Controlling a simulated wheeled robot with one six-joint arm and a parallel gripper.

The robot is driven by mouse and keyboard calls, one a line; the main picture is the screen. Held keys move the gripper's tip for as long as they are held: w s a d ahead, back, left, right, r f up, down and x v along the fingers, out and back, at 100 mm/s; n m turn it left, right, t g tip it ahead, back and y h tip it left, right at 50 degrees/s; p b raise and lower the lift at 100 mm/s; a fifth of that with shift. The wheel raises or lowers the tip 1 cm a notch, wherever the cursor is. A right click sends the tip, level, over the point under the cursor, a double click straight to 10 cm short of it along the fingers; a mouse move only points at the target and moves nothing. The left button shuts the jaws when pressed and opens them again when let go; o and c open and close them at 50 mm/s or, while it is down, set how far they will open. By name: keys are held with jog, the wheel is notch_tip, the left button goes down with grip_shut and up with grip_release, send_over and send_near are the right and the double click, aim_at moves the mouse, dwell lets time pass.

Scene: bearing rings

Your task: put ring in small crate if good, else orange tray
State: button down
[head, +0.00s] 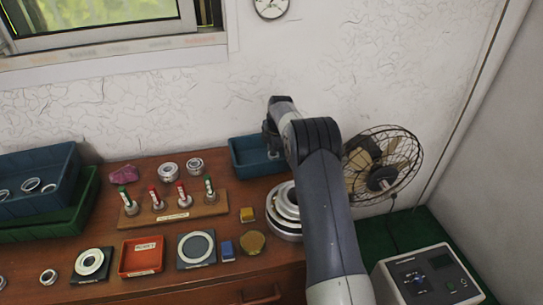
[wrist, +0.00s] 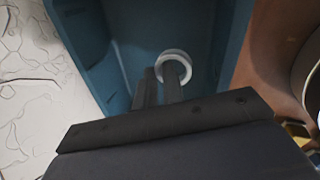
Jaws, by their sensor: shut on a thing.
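The small blue crate (head: 252,170) stands at the back of the bench against the wall. My gripper (head: 272,151) reaches down into it from above. In the wrist view my gripper (wrist: 161,72) points into the crate (wrist: 92,55), shut on a pale metal ring (wrist: 187,61). One finger overlaps the ring's opening; whether the ring touches the crate floor I cannot tell. The ring does not show clearly in the head view. The orange tray (head: 141,270) lies at the front left of the bench and looks empty, with a label inside.
A rack of capped gauges (head: 172,217) stands mid-bench, with two rings (head: 168,170) behind it. Stacked blue and green crates (head: 45,220) are at left. A fan (head: 384,165) and large stacked rings (head: 283,226) are close to my arm.

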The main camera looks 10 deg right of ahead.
jog(key=shift+f+p, duration=0.3)
jog(key=shift+f, duration=1.55)
jog(key=shift+f, duration=0.1)
jog(key=c, duration=1.8)
grip_release()
jog(key=shift+r, duration=0.2)
jog(key=b+v, duration=0.1)
jog(key=v, duration=1)
jog(key=shift+s+r+b, duration=0.2)
jog(key=shift+r+b, duration=0.1)
jog(key=shift+r, duration=0.1)
